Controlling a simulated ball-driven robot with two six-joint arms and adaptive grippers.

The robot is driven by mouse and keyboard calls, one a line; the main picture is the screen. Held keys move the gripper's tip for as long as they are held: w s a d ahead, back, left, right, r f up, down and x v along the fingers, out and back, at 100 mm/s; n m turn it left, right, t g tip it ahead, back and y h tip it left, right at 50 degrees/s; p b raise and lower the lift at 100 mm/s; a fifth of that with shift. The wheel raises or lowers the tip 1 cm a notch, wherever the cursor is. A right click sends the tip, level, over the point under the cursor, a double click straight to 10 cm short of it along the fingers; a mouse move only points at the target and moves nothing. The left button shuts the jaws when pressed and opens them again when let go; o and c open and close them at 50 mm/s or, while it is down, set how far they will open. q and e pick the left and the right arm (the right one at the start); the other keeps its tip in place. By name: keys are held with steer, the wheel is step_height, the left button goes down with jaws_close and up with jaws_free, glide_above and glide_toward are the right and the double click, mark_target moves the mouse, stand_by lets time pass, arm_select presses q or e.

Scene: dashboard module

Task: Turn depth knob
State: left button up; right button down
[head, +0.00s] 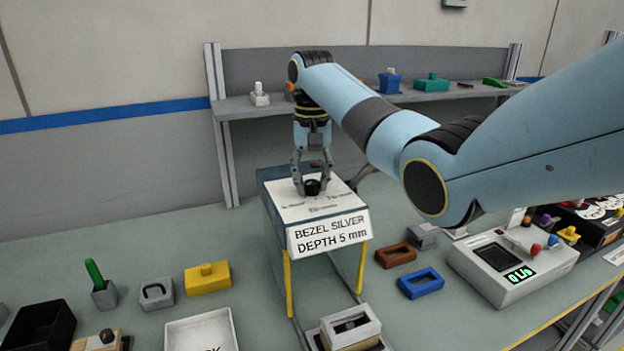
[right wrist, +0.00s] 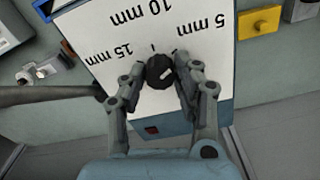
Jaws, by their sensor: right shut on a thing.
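The depth knob (head: 312,187) is small and black, on the white top of a blue box (head: 300,213). A sign (head: 330,233) on the box front reads "BEZEL SILVER DEPTH 5 mm". My left gripper is out of view.
A yellow block (head: 207,278) and a grey block (head: 157,293) lie left of the box. Brown (head: 395,255) and blue frames (head: 421,284) lie right, before a device with a green display (head: 513,262). A shelf (head: 240,107) runs behind.

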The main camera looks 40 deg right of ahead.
steer(key=c, duration=1)
jaws_free()
steer(key=shift+w, duration=0.1)
